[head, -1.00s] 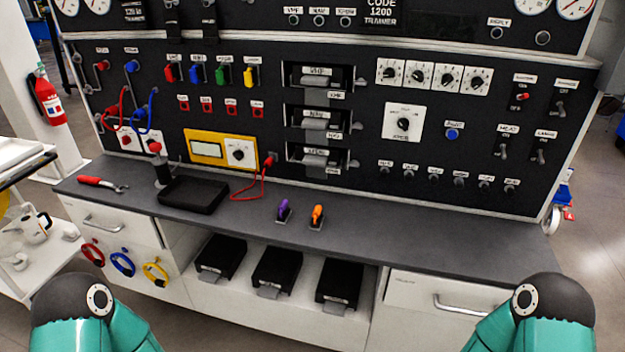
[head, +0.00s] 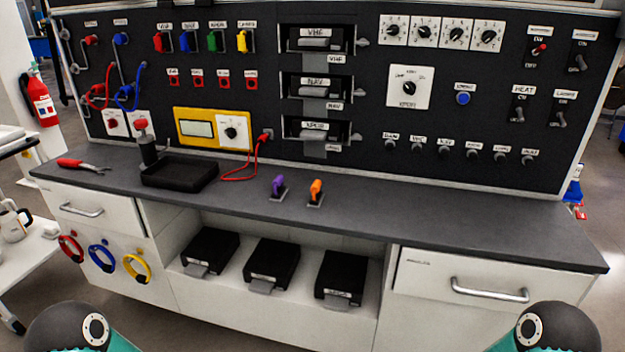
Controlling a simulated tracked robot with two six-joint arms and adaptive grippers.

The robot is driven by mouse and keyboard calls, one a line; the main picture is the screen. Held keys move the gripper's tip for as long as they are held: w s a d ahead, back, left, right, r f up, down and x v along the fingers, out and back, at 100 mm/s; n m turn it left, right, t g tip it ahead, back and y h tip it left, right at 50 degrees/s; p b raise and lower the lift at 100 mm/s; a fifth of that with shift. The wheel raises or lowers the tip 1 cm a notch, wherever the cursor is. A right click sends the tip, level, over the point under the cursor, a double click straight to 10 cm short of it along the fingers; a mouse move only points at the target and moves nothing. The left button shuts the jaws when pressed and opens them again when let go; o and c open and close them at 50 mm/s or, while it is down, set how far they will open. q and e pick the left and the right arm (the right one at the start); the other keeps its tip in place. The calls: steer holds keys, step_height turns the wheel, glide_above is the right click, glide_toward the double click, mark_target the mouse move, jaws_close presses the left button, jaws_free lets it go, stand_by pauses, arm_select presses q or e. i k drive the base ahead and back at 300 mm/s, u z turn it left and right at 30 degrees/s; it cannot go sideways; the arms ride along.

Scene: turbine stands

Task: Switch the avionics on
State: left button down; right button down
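The black instrument panel (head: 330,175) stands behind a dark grey bench top. At its upper right is a red-tipped toggle switch (head: 541,48) under a small white label too small to read surely. Right of it is a grey toggle (head: 581,63), also under a blurred label. Below are a toggle marked HEAT (head: 519,114) and one marked LAMPS (head: 561,119). I cannot tell for sure which switch is the avionics one, or its position. Neither gripper is in view; only parts of my two arms show at the bottom corners.
A purple-handled piece (head: 278,187) and an orange-handled piece (head: 316,190) stand on the bench. A black tray (head: 180,172) and a red-handled wrench (head: 82,165) are at left. A drawer handle (head: 489,291) juts out at front right. The bench's right part is clear.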

mark_target(582, 64)
steer(key=u, duration=0.05)
steer(key=k, duration=1)
steer(key=z, duration=1)
steer(key=i, duration=1.8)
steer(key=u, duration=0.35)
steer(key=k, duration=0.65)
steer(key=u, duration=0.05)
